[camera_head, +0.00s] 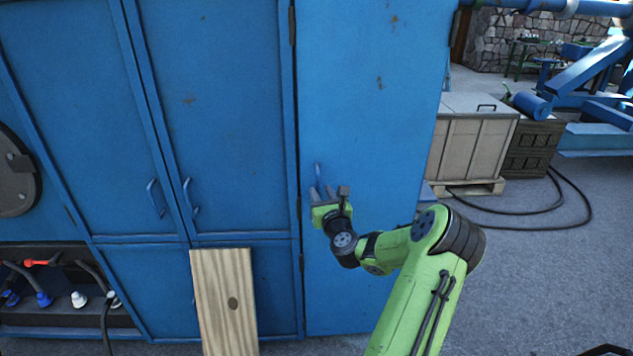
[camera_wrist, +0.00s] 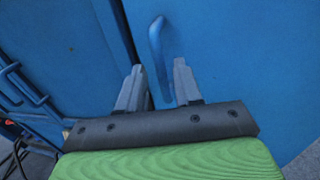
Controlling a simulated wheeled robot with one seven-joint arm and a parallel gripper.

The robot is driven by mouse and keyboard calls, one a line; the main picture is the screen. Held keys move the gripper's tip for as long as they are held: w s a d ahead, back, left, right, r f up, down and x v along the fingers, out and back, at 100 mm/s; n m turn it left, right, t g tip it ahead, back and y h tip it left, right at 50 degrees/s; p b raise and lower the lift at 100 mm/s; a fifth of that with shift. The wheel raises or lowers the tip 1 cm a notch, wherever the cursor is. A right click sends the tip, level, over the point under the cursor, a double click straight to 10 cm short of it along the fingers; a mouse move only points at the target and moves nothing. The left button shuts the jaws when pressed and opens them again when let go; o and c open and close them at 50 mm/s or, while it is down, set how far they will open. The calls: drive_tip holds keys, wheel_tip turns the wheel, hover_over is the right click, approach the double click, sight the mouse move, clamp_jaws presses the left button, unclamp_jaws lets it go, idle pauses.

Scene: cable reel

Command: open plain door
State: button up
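The plain door (camera_head: 375,95) is the flat blue panel without a raised frame, at the right of the blue cabinet in the head view. It also fills much of the wrist view (camera_wrist: 240,60). Its blue bar handle (camera_head: 317,171) stands upright near its left edge; in the wrist view the handle (camera_wrist: 156,42) is upright and slightly tilted. My gripper (camera_head: 323,191) is at the handle's lower part. In the wrist view my gripper (camera_wrist: 158,72) is open, with one finger on each side of the handle's lower end. Contact with the handle cannot be told.
Framed blue doors (camera_head: 222,110) with handles stand left of the plain door. A wooden board (camera_head: 222,290) leans against the cabinet's lower front. A pale crate (camera_head: 470,140) on a pallet stands to the right, with a black hose (camera_head: 575,222) on the open floor.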

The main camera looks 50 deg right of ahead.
sight(319, 188)
drive_tip(key=x, duration=0.4)
drive_tip(key=shift+w+d, duration=0.1)
clamp_jaws()
